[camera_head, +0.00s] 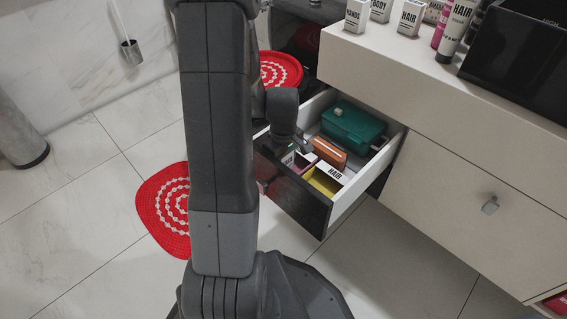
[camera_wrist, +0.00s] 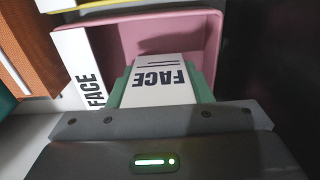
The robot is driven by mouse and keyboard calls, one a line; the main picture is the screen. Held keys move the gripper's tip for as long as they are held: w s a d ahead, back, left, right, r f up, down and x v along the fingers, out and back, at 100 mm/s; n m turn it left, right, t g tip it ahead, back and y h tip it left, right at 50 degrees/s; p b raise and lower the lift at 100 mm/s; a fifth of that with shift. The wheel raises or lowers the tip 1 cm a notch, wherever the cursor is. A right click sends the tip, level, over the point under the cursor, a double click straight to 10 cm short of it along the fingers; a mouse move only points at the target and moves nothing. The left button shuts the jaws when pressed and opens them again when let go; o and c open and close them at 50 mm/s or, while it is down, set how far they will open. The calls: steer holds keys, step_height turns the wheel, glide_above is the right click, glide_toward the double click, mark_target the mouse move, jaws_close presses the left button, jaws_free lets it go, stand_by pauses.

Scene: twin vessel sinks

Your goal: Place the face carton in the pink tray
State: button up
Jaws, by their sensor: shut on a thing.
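The face carton (camera_wrist: 157,95) is white with black FACE lettering. In the wrist view my gripper (camera_wrist: 160,78) is shut on it, with green finger pads at its two sides. The pink tray (camera_wrist: 205,30) lies just beyond and around the carton's far end in that view, and a white FACE panel (camera_wrist: 84,75) stands at its left side. How deep the carton sits in the tray cannot be told. In the head view the pink tray (camera_head: 305,160) is in the open drawer, partly hidden by my arm. I cannot make out the carton there.
The open drawer (camera_head: 318,222) also holds a yellow tray (camera_head: 323,182) labelled HAIR, an orange-brown box (camera_head: 327,152) and a teal case (camera_head: 352,127). The counter (camera_head: 430,75) above carries several cartons and bottles. Red mats (camera_head: 163,212) lie on the tiled floor.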

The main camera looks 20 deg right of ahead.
steer(key=shift+f, duration=0.2)
steer(key=o, duration=0.7)
steer(key=shift+r, duration=0.1)
step_height(320, 180, up, 12)
steer(key=p, duration=0.4)
steer(key=shift+r+p, duration=0.15)
steer(key=shift+p, duration=0.25)
